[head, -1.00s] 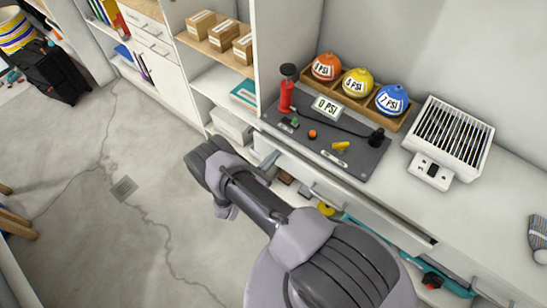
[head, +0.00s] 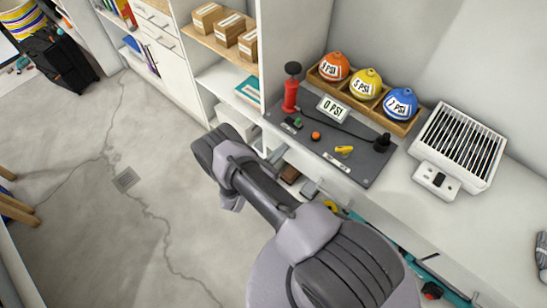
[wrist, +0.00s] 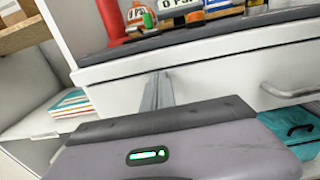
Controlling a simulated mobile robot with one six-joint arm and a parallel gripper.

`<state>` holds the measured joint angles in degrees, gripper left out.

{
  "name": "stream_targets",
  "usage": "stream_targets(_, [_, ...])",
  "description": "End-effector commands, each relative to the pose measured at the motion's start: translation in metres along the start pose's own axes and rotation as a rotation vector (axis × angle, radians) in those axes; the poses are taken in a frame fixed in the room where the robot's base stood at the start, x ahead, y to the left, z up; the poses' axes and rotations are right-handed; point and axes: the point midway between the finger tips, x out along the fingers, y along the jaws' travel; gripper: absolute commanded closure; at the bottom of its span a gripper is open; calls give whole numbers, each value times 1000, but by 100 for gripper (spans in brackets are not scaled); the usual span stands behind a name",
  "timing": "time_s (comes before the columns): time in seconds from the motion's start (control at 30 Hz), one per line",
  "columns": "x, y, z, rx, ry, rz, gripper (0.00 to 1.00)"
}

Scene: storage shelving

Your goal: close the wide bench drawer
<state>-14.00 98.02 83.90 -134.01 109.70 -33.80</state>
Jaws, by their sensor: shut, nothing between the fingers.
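The wide bench drawer shows in the wrist view as a white front (wrist: 225,82) with a grey bar handle (wrist: 285,92) on its right. The front sits just under the bench top and looks flush or nearly so; a small gap cannot be ruled out. My gripper (wrist: 160,80) is shut and empty, its fingers pointing at the drawer front left of the handle. They look at or very near the front; contact is unclear. In the head view my gripper (head: 277,154) is at the bench's front edge, and my arm hides part of the drawer.
On the bench top stand a dark mat with a red pump (head: 291,92), three coloured balls in a wooden tray (head: 377,111), and a white heater (head: 458,145). A teal item (wrist: 290,126) lies below the drawer.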

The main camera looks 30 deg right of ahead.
Motion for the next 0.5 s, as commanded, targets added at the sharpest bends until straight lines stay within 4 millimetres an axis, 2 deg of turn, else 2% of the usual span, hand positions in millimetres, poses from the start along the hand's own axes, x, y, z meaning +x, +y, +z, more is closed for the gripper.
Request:
stream_targets(0.13, [-8, 3, 2, 9, -5, -4, 100])
stream_targets(0.27, [-29, 3, 0, 4, -6, -5, 100])
stream_targets(0.5, [-100, 4, 4, 2, -6, -3, 100])
